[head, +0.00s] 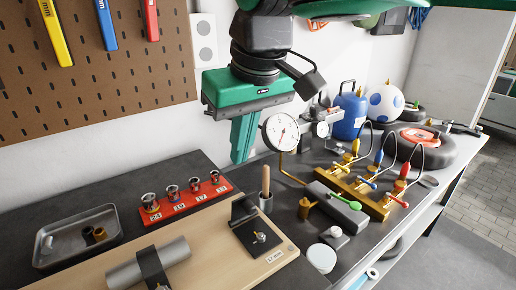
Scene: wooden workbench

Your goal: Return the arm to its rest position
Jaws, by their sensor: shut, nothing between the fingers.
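My gripper (243,138) hangs down from the top middle of the head view, with a green body and green fingers. The fingers are together with nothing between them. They are above the back of the workbench, close in the picture to a round dial gauge (280,132) on their right. I cannot tell whether they touch it. My arm comes in from the top edge.
The dark workbench (292,266) holds a red socket rail (188,205), a metal tray (76,238), a wooden board (215,270) with a grey cylinder, a brass manifold (362,192), a blue tank (350,116) and a white ball (386,103). A pegboard (95,88) stands behind.

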